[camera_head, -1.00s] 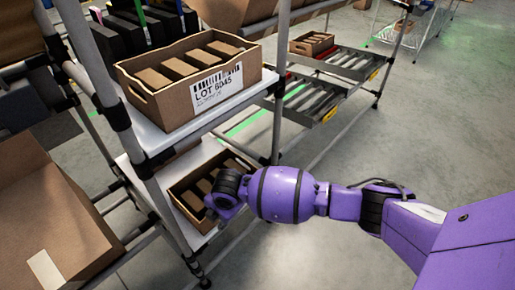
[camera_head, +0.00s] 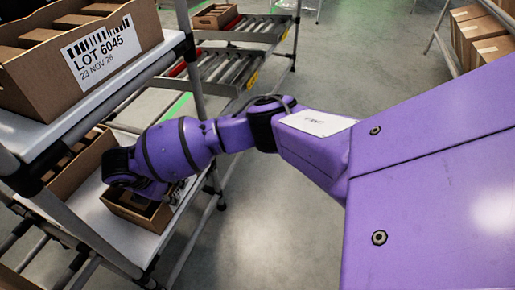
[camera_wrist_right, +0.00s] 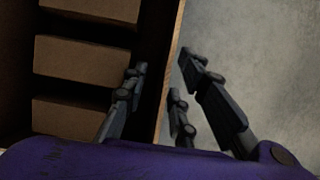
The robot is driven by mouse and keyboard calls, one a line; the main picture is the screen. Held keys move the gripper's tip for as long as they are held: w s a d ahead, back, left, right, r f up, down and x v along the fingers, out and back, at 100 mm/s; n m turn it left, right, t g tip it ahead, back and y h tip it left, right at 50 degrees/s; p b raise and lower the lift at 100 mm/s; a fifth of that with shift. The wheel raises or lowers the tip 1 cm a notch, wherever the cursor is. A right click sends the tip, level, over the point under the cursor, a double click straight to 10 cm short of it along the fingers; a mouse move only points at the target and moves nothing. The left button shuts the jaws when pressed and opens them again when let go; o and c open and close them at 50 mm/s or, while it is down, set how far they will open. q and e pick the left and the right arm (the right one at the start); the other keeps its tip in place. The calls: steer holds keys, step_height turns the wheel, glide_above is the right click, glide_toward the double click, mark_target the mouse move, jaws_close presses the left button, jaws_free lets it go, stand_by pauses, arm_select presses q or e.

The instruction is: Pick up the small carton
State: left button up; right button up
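The small carton (camera_head: 137,217) is an open brown tray on the white lower shelf, partly hidden behind my right arm in the head view. In the right wrist view its wall (camera_wrist_right: 171,70) runs up the middle, with several brown boxes (camera_wrist_right: 80,60) inside to the left. My right gripper (camera_wrist_right: 160,90) is open and straddles this wall: one finger is on the inner side, two are on the outer side. Gaps show beside the wall, and I cannot tell whether any finger touches it. In the head view my wrist hides the fingers. My left gripper is not in view.
A larger carton labelled LOT 6045 (camera_head: 85,60) stands on the upper shelf (camera_head: 85,120). Another brown carton (camera_head: 88,165) sits on the lower shelf at the left. A roller rack (camera_head: 225,65) stands behind. Bare floor (camera_head: 270,225) lies right of the shelf.

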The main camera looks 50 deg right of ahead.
mark_target(176, 192)
steer(key=b+x, duration=0.1)
steer(key=x, duration=0.2)
steer(key=shift+w+d+f, duration=0.15)
steer(key=shift+f, duration=0.2)
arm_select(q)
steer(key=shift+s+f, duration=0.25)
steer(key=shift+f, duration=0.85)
arm_select(e)
steer(key=shift+r, duration=0.15)
jaws_close()
steer(key=shift+r, duration=0.15)
